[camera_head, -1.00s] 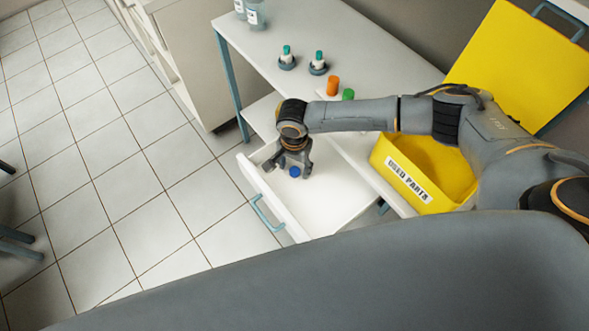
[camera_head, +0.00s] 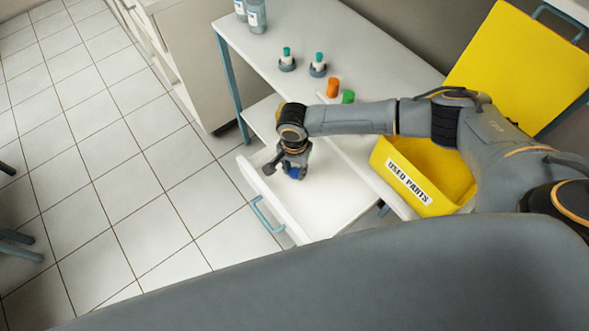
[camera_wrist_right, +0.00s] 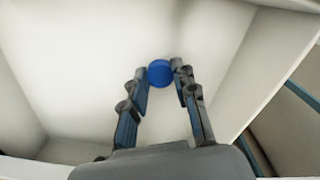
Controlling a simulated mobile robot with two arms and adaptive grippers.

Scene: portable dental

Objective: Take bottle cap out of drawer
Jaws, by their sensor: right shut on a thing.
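The blue bottle cap (camera_head: 294,173) is in the open white drawer (camera_head: 335,205). In the right wrist view the cap (camera_wrist_right: 159,73) sits between the fingertips of my right gripper (camera_wrist_right: 160,76), which is shut on it. In the head view my right gripper (camera_head: 294,170) points down into the drawer and hides part of the cap. The white drawer floor (camera_wrist_right: 85,75) fills most of the wrist view. I cannot tell whether the cap still touches the floor. My left gripper is not in view.
The drawer's front has a blue handle (camera_head: 264,214). On the table (camera_head: 370,50) stand two small green-capped bottles (camera_head: 319,66), an orange cap (camera_head: 333,87) and a green cap (camera_head: 348,96). A yellow bin (camera_head: 415,178) labelled "USED PARTS" stands to the right of the drawer.

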